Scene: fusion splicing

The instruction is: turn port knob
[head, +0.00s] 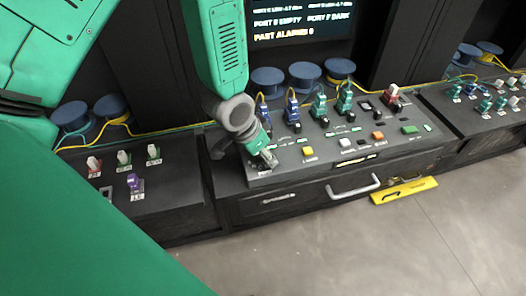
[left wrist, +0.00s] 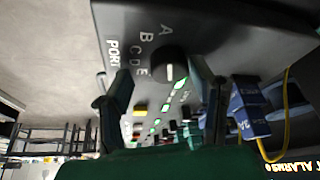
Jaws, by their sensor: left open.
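The port knob (left wrist: 169,66) is round and black with a white pointer line, and shows in the left wrist view. White letters A to E curve beside it, with the word PORT at the panel's edge. I cannot tell which letter the line marks. My left gripper (left wrist: 166,88) is open, its two fingers on either side of the knob in the picture; contact is not visible. In the head view my left gripper (head: 266,160) points down at the left front end of the console (head: 300,172) and hides the knob. My right gripper is not in view.
The console carries a yellow button (head: 308,151), an orange button (head: 377,136), a green button (head: 410,129) and several blue and teal plugs on top. Blue spools (head: 306,72) and a lit screen (head: 300,22) stand behind.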

